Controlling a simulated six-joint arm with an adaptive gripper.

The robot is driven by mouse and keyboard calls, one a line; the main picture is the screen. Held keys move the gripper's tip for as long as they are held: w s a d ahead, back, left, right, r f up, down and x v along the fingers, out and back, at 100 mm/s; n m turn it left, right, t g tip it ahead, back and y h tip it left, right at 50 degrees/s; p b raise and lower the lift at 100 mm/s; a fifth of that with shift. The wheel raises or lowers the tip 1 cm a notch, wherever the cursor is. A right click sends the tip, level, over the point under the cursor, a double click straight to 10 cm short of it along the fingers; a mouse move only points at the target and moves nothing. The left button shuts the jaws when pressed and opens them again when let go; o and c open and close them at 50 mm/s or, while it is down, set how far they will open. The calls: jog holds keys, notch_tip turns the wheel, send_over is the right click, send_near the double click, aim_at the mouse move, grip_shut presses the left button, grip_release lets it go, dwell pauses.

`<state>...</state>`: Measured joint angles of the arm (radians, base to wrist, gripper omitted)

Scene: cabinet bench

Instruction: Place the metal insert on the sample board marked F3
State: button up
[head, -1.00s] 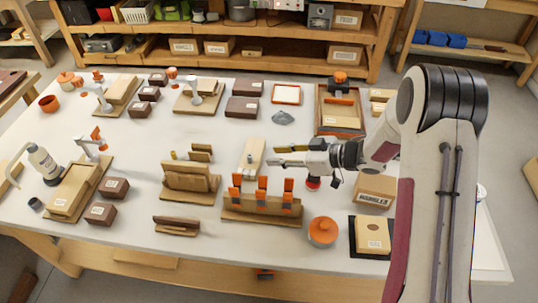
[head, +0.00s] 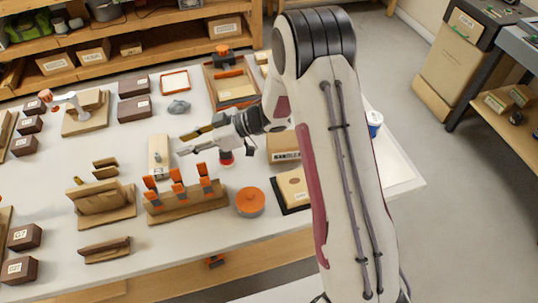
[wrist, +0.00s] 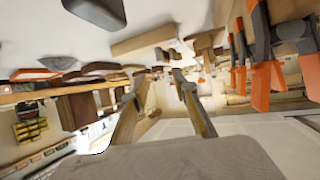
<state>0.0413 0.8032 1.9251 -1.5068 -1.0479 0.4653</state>
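My gripper (head: 189,142) is open above the middle of the bench, its two fingers pointing left beside a long pale wooden block (head: 159,153). In the wrist view, the fingers (wrist: 158,88) are apart with nothing held between them. A small grey faceted piece (head: 179,107) lies on the white top behind my gripper; I cannot tell if it is the metal insert. Labelled dark brown blocks stand at the back (head: 134,109) and front left (head: 24,237). Their labels are too small to read surely, and I cannot make out an F3 mark.
A wooden rack with orange clips (head: 187,203) stands in front of my gripper. An orange lidded pot (head: 250,202), a cardboard box (head: 283,147) and a dark tray with a wooden block (head: 293,188) are to the right. A slotted wooden stand (head: 103,202) is front left.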

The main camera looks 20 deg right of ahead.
jog(key=w+d+r+m+t+h, duration=0.3)
jog(key=w+d+r+t+h, duration=0.25)
jog(key=d+r, duration=0.5)
jog(key=s+d+r+m+t+h, duration=0.1)
jog(key=s+d+r+m+h, duration=0.45)
jog(key=d+r, duration=0.55)
jog(key=s+d+r+m+g+h, duration=0.1)
jog(key=s+d+r+m+h, duration=0.1)
jog(key=s, duration=0.5)
jog(key=s+d+r+m+g+h, duration=0.1)
jog(key=s+d+r+m, duration=0.1)
jog(key=s, duration=0.6)
jog(key=s+a+f+m+g+y, duration=0.1)
jog(key=s+a, duration=0.1)
jog(key=s, duration=0.7)
jog(key=s+a+f+g, duration=0.2)
jog(key=s, duration=0.7)
jog(key=shift+s+a+f+m+y, duration=0.15)
jog(key=shift+a+f+m+y, duration=0.1)
jog(key=shift+a+m+y, duration=0.15)
